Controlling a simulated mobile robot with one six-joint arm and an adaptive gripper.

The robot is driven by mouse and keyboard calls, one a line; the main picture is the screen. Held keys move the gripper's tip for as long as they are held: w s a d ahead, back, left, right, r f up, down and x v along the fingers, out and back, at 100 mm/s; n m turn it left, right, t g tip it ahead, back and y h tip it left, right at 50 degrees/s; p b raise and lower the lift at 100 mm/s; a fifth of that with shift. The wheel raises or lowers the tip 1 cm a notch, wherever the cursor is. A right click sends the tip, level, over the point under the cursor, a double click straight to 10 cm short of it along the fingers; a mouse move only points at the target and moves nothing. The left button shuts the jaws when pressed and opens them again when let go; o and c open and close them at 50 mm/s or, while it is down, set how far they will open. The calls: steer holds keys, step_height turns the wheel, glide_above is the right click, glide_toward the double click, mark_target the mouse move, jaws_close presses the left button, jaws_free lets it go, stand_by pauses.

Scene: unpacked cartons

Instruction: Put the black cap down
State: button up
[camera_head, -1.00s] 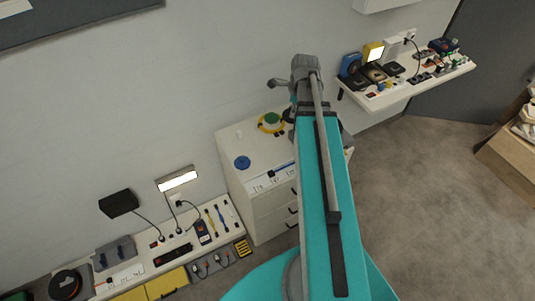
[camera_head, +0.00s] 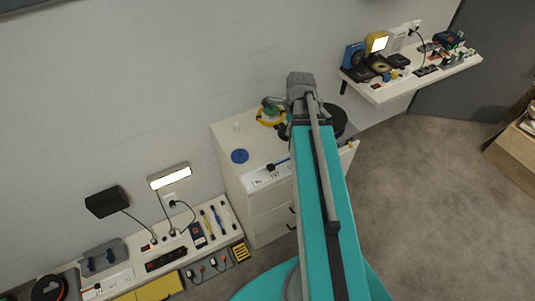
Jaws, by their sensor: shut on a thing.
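My gripper (camera_head: 272,104) is at the far end of my teal arm, over the white cabinet (camera_head: 228,172). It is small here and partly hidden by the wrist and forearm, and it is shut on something. The black cap cannot be made out clearly at the fingers. A dark round shape (camera_head: 336,120) shows just right of the forearm over the cabinet top, partly covered by the arm. I cannot tell whether it is held or resting there.
A blue disc (camera_head: 240,156) lies on the cabinet top's left part. A green item in a yellow ring (camera_head: 264,116) lies near the wall. A white power strip (camera_head: 270,178) lies along the front edge. Crowded shelves stand lower left (camera_head: 215,240) and upper right (camera_head: 385,95).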

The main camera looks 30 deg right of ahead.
mark_target(288, 137)
steer(key=f+b, duration=0.1)
steer(key=s+a+f+b, duration=0.1)
steer(key=f, duration=0.1)
steer(key=f+b, duration=0.2)
steer(key=shift+s+a+f, duration=0.2)
steer(key=shift+s, duration=0.1)
steer(key=w+f+b, duration=0.3)
steer(key=w, duration=0.1)
steer(key=w+f+b, duration=0.3)
steer(key=w, duration=0.1)
steer(key=w+f+b, duration=0.3)
steer(key=w, duration=0.2)
steer(key=shift+w+a, duration=0.1)
stand_by(0.5)
steer(key=shift+w+f+b, duration=0.5)
steer(key=shift+f+b, duration=0.15)
steer(key=shift+b, duration=0.1)
steer(key=shift+f+b, duration=1.35)
steer(key=shift+f, duration=0.15)
steer(key=o, duration=0.9)
